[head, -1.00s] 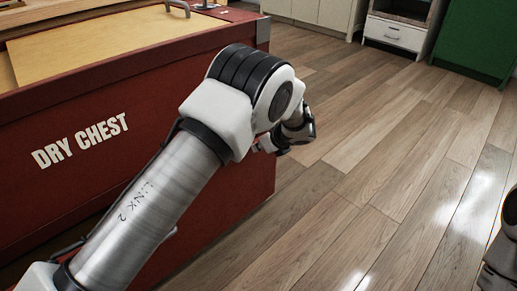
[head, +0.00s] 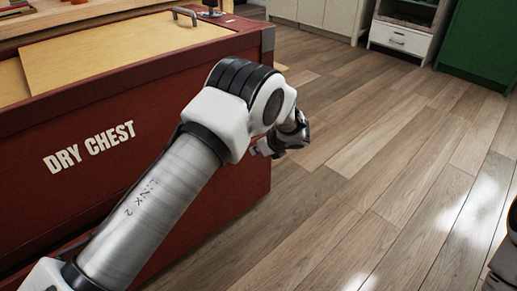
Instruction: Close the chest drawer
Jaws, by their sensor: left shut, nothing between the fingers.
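The red chest marked DRY CHEST (head: 200,205) fills the left of the head view. Its open top shows wooden boards (head: 110,58) and a metal handle (head: 185,14). I cannot make out a separate drawer front or how far one is pulled out; my left arm covers much of the chest's front. My left gripper (head: 262,149) is small and partly hidden behind my forearm. It is shut and empty, near the chest's right front edge; I cannot tell whether it touches. Only a bit of my right arm shows at the right edge, without its gripper.
Wooden floor (head: 390,180) lies open right of the chest. At the back stand a pale cabinet (head: 312,12), a white drawer unit (head: 400,38) with its drawer shut, and a green cabinet (head: 478,45).

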